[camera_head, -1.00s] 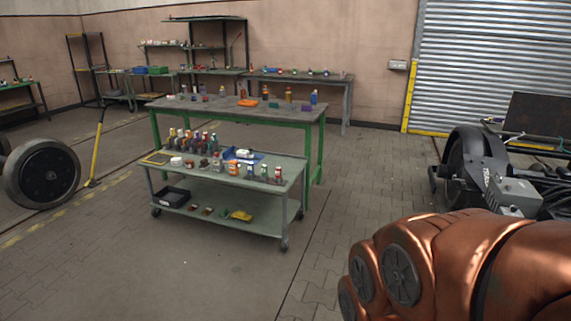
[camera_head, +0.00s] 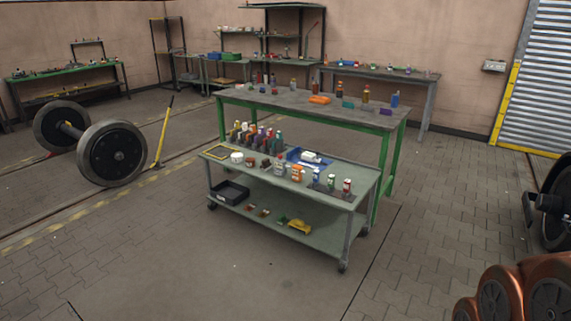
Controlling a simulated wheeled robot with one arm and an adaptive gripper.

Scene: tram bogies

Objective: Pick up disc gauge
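I cannot make out a disc gauge for sure; the small items are too small to tell apart. A grey-green two-shelf cart (camera_head: 338,178) stands in the middle. Its top bears a row of bottles (camera_head: 258,136), a white round item (camera_head: 237,157), a yellow-edged flat item (camera_head: 219,152), a blue tray (camera_head: 294,155) and several small bottles and cans. Behind it is a green-legged workbench (camera_head: 298,104) with an orange item (camera_head: 319,99) and several bottles. My gripper is not in view.
A wheelset (camera_head: 112,153) and a yellow-and-black lever (camera_head: 163,132) are left of the cart. The cart's lower shelf holds a black bin (camera_head: 230,192) and a yellow item (camera_head: 299,226). Dark machinery (camera_head: 552,210) stands at the right edge. The floor before the cart is clear.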

